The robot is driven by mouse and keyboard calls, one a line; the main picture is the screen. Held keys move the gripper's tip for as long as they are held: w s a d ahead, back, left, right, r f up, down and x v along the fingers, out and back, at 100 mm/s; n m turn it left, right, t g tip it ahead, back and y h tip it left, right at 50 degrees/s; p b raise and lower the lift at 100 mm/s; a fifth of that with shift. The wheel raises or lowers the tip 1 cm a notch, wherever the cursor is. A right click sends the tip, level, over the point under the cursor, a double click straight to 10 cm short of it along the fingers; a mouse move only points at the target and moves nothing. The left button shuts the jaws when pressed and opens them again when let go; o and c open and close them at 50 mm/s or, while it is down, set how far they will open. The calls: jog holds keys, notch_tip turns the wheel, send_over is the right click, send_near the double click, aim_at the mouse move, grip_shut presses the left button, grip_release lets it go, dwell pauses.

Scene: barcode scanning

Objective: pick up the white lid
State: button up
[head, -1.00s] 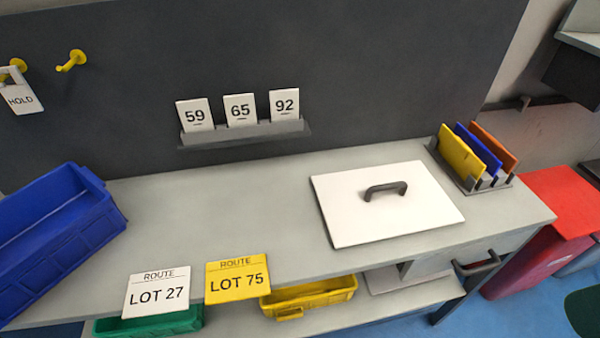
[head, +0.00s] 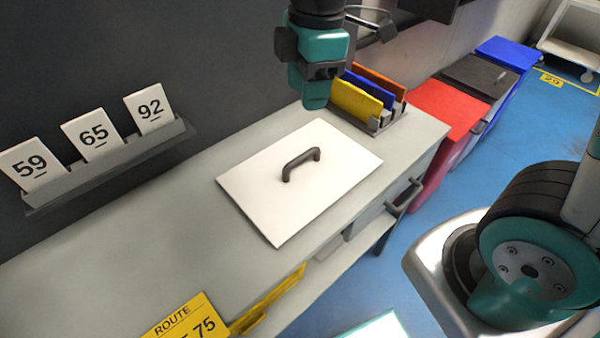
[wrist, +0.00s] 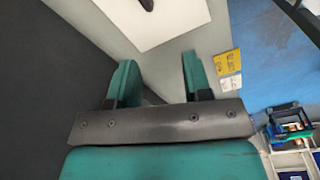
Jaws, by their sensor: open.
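The white lid (head: 270,205) is a flat square panel with a dark arched handle (head: 300,163), lying on the grey worktop. In the wrist view, part of the lid (wrist: 175,22) shows at the top, with a piece of the handle (wrist: 147,4) at the edge. My gripper (head: 317,103) is above the lid's far side, near the coloured folders, apart from the handle. In the wrist view, my gripper (wrist: 160,75) has its two teal fingers spread with nothing between them.
Yellow, blue and orange folders (head: 357,103) stand in a rack behind the lid. A ledge (head: 110,165) with numbered cards is on the dark wall. A yellow route card (head: 185,322) is at the front edge. The worktop (head: 130,255) left of the lid is clear.

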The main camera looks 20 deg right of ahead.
jog(key=w+f+n+h, duration=0.1)
jog(key=w+f+n, duration=0.2)
jog(key=w+n, duration=0.1)
jog(key=b, duration=0.1)
send_over(302, 155)
notch_tip(302, 155, down, 11)
jog(key=shift+r, duration=0.2)
jog(key=shift+f, duration=3.15)
jog(key=shift+c, duration=0.2)
grip_shut()
